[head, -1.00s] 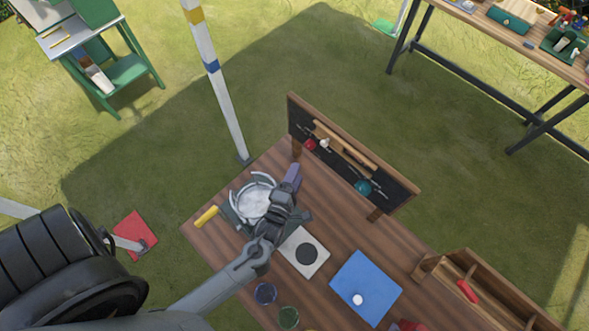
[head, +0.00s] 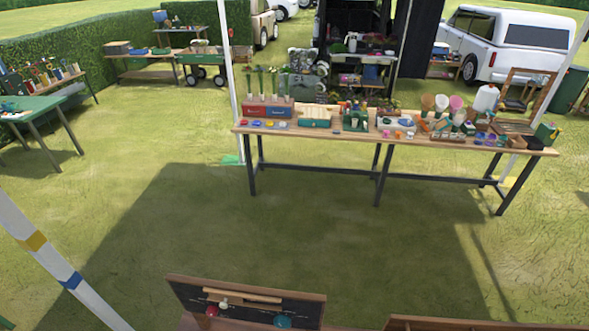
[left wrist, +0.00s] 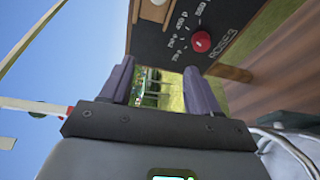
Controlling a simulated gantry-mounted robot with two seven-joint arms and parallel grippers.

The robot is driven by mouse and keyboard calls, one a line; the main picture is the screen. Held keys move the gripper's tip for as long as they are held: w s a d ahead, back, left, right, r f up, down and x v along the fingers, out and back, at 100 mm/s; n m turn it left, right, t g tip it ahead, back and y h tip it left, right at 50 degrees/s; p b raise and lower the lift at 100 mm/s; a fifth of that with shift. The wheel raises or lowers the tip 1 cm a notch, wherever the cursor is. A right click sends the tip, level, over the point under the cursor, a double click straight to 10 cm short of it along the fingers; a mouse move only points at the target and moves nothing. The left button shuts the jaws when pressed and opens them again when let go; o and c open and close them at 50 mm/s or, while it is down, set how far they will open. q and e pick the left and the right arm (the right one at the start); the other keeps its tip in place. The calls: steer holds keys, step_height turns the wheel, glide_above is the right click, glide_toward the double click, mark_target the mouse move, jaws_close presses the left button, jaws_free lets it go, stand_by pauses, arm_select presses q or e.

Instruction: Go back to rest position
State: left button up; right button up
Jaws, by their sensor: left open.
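My left gripper (left wrist: 158,68) shows in the left wrist view with its two purple-grey fingers apart. Nothing is between them except a view of distant grass and objects. A dark board with white lettering (left wrist: 168,42) and a red round piece (left wrist: 201,41) are beyond the fingers, up and to the right. In the head view neither gripper nor arm shows. My right gripper is in no view.
The wood-framed board (head: 190,297) stands at the bottom of the head view. A long cluttered workbench (head: 330,134) is beyond it, with open grass (head: 300,215) between. A white pole (head: 60,268) slants at left. A rounded metal rim (left wrist: 292,150) is low right of my left gripper.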

arm_select(q)
steer(key=s+d+r+m+g+h+p, duration=0.2)
steer(key=r+m+g, duration=0.1)
steer(key=r+m, duration=0.25)
steer(key=s+d+r+m+g+h+p, duration=0.2)
steer(key=r+m+g+h, duration=0.15)
steer(key=m, duration=0.35)
steer(key=s+m+g, duration=0.6)
steer(key=s+m, duration=0.4)
steer(key=m, duration=0.1)
steer(key=shift+d+y, duration=0.4)
steer(key=shift+y, duration=0.05)
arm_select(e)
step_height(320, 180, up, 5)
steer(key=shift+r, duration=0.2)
arm_select(q)
steer(key=shift+s+m+g, duration=0.1)
steer(key=shift+m+g, duration=0.15)
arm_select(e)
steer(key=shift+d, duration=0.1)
